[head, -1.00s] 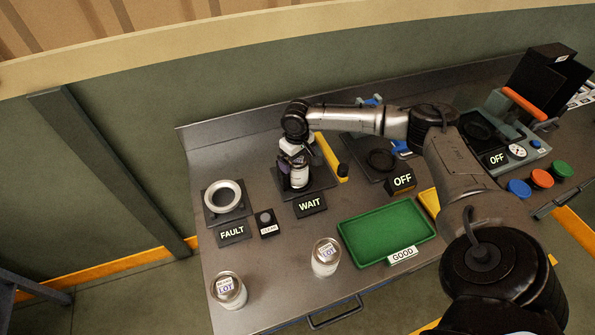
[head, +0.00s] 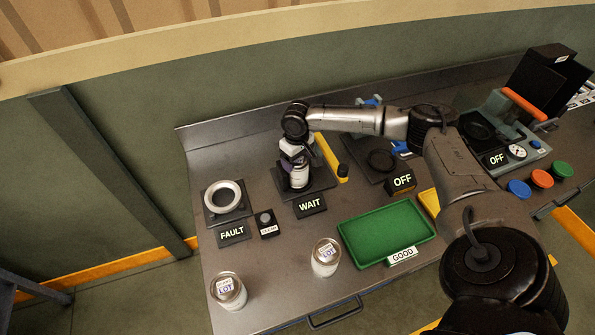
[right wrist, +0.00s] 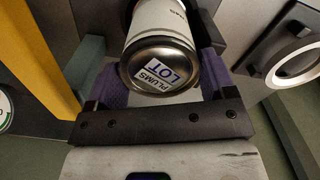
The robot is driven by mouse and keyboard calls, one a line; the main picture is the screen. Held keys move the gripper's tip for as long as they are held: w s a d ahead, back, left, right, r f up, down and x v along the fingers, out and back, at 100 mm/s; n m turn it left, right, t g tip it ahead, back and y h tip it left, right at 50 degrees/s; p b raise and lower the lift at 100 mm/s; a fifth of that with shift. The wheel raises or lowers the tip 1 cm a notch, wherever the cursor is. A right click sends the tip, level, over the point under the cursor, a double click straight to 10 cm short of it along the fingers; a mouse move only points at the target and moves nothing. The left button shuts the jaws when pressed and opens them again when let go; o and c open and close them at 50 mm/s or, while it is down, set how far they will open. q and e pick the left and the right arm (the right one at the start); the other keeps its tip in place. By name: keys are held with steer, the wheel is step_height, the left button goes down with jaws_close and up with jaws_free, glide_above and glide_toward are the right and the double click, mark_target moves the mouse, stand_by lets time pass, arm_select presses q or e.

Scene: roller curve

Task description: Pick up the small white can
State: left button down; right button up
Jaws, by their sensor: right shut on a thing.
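A small white can (head: 299,178) with a metal lid stands at the dark plate (head: 320,178) behind the WAIT sign. My right gripper (head: 293,172) reaches down to it and is shut on it. In the right wrist view the can (right wrist: 160,62) lies between the purple finger pads (right wrist: 165,85), and its lid label reads PLUMS LOT. I cannot tell whether its base touches the plate. Two more white cans with LOT labels stand near the front edge, one at the left (head: 228,291) and one in the middle (head: 325,257). My left gripper is not in view.
A ring fixture (head: 224,197) with a FAULT sign (head: 233,233) stands left of the WAIT sign (head: 310,204). A yellow bar (head: 327,153) stands close right of the held can. An empty green tray (head: 385,231) marked GOOD lies to the right. Bare bench lies between the front cans.

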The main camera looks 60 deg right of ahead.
steer(key=shift+c, duration=0.5)
steer(key=shift+r, duration=0.15)
steer(key=shift+r, duration=0.3)
step_height(320, 180, up, 17)
steer(key=p, duration=0.1)
steer(key=shift+r, duration=0.15)
steer(key=shift+p, duration=0.3)
step_height(320, 180, up, 10)
steer(key=p, duration=1.3)
stand_by(0.9)
